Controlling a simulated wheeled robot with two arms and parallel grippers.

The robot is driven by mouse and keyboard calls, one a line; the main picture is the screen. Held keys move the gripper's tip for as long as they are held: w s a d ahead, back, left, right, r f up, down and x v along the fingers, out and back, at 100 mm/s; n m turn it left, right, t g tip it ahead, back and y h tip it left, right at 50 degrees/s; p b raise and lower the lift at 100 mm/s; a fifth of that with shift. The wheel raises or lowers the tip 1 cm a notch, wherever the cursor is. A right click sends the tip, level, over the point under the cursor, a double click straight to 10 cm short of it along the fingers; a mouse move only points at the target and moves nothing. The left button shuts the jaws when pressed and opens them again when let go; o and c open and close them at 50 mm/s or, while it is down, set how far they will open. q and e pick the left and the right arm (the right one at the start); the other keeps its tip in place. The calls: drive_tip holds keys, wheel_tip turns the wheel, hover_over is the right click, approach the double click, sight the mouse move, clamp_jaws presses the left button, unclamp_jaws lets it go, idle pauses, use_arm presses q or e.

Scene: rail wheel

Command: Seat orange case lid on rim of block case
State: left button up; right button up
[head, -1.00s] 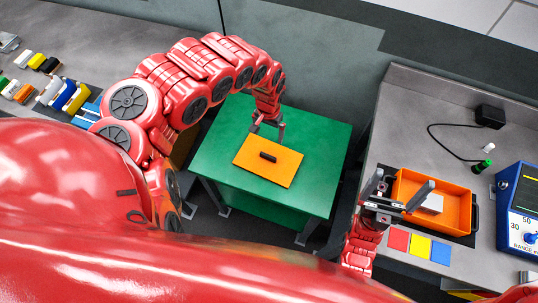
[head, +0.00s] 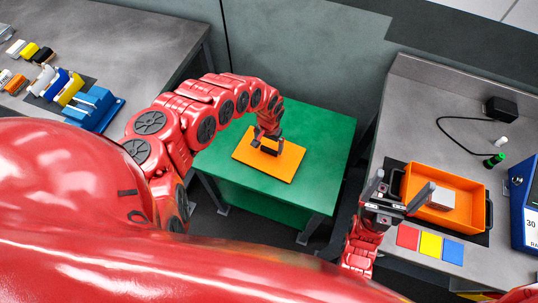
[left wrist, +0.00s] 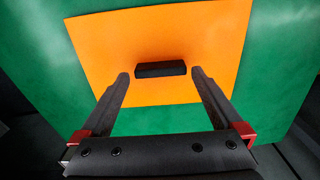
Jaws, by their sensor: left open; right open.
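The orange case lid (head: 283,164) lies flat on the green table, with a black bar handle (left wrist: 161,69) on its middle. My left gripper (head: 268,148) is low over the lid at the handle. In the left wrist view the left gripper (left wrist: 159,75) is open, its fingertips at either end of the handle, apart from it. The orange block case (head: 455,216) stands open on the grey bench at the right, with a pale grey block (head: 441,199) in it. My right gripper (head: 400,190) is open beside the case's left side, partly in front of it.
The green table (head: 325,130) is otherwise clear. Red, yellow and blue squares (head: 430,244) lie in front of the case. Coloured items (head: 70,90) fill the left bench.

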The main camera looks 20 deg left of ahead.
use_arm(q)
wheel_tip(320, 180, down, 3)
drive_tip(key=shift+w+r+b, duration=0.1)
drive_tip(key=shift+r+b, duration=0.1)
drive_tip(key=shift+b, duration=0.4)
drive_tip(key=shift+r, duration=0.15)
drive_tip(key=c, duration=1.2)
drive_tip(key=shift+r, duration=0.15)
